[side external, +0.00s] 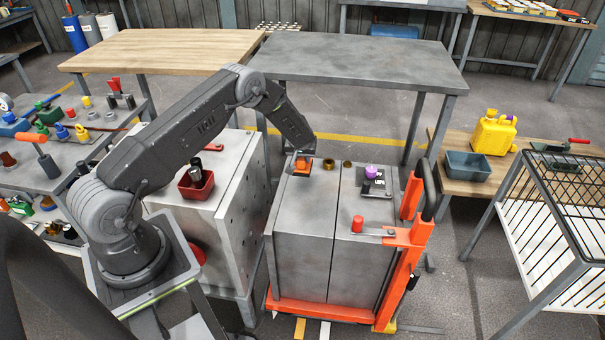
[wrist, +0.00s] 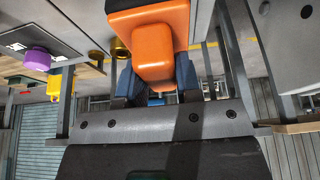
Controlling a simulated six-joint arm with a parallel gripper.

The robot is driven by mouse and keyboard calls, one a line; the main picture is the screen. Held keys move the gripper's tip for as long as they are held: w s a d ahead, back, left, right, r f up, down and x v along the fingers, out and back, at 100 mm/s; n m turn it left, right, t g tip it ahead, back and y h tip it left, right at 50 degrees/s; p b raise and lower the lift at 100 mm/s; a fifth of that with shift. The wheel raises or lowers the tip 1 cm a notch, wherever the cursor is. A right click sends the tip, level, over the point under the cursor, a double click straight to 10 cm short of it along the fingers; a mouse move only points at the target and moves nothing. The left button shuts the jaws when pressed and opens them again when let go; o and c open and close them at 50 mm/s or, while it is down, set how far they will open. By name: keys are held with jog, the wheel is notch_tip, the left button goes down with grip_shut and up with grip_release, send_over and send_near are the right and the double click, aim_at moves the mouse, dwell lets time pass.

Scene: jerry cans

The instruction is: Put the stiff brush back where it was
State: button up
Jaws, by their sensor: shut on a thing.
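The orange also shows under the gripper in the side view (side external: 303,168). I cannot tell whether it touches the cabinet top.
Brass rings (side external: 328,164), a purple knob (side external: 371,171) on a dark plate and a red cap (side external: 358,223) are on the same top. A red bin (side external: 196,186) stands on the cabinet to the left. The cart's orange upright (side external: 416,215) rises at right.

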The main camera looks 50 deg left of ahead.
aim_at(303, 170)
jog(key=shift+f, duration=2.95)
jog(key=shift+f, duration=0.1)
jog(key=o, duration=0.9)
jog(key=shift+f, duration=0.1)
